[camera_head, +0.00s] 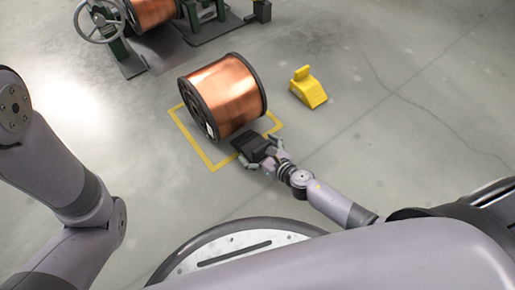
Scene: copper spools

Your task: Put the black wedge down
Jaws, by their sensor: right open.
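The black wedge (252,146) is on the floor at the lower right side of a large copper spool (224,95). It sits against or very near the spool; I cannot tell whether they touch. My right gripper (262,158) is open at the wedge's near side, with its fingers around or beside the wedge's end. The fingers partly hide that end. My left arm comes in from the left, but its gripper is out of view.
A yellow square outline (199,151) on the floor surrounds the spool. A yellow wedge (309,90) stands on the floor to the right. A stand with a handwheel (99,20) and another copper spool (151,11) is at the back.

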